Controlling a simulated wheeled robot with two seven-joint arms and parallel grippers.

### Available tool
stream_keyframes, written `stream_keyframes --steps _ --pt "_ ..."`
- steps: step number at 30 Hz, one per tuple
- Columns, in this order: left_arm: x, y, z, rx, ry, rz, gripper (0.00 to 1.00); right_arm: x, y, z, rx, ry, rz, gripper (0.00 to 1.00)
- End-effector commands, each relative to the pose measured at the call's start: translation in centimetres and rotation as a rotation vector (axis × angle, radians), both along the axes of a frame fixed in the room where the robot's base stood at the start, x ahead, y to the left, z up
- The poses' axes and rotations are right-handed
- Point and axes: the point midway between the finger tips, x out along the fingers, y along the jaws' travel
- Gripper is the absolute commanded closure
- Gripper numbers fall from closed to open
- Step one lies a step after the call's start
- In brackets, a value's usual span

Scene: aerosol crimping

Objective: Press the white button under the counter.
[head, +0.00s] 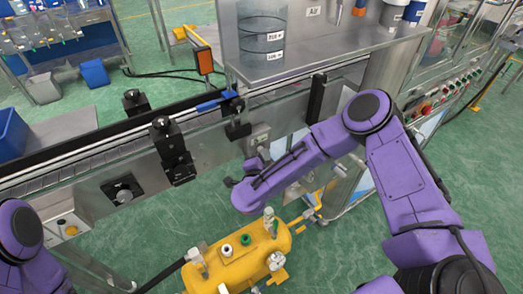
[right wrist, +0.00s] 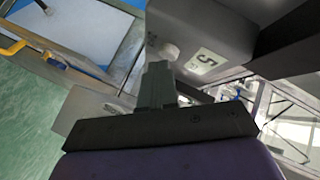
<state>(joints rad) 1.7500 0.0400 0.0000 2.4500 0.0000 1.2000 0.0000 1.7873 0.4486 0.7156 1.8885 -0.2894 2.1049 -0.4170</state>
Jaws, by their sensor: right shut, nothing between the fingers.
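A pale round button (right wrist: 169,51) sits on a grey box (right wrist: 205,30) with a label reading 5 in the right wrist view. The grey box also shows in the head view (head: 258,137), below the counter's edge, where the button is hard to make out. My right gripper (right wrist: 157,68) is shut and empty, its tips just below the button in the right wrist view. I cannot tell whether they touch it. In the head view, my right gripper (head: 263,154) is close to the box, partly hidden by its own wrist. My left gripper is out of view.
A steel counter (head: 330,55) carries a clear cylinder (head: 262,30). A conveyor (head: 85,152) with black fixtures (head: 172,148) runs left of my right gripper. A yellow tank (head: 240,262) stands below on the green floor (head: 165,215).

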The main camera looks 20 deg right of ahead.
Motion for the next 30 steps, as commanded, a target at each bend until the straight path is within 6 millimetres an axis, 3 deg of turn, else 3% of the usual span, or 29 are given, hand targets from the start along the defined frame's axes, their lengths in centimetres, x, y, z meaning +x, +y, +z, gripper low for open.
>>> stream_keyframes --steps 16,30 --pt "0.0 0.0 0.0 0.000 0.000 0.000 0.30 0.2 0.1 0.1 0.000 0.000 0.001 1.00" --pt "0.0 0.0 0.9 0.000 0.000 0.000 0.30 -1.4 -0.2 0.0 0.000 -0.001 0.001 1.00"
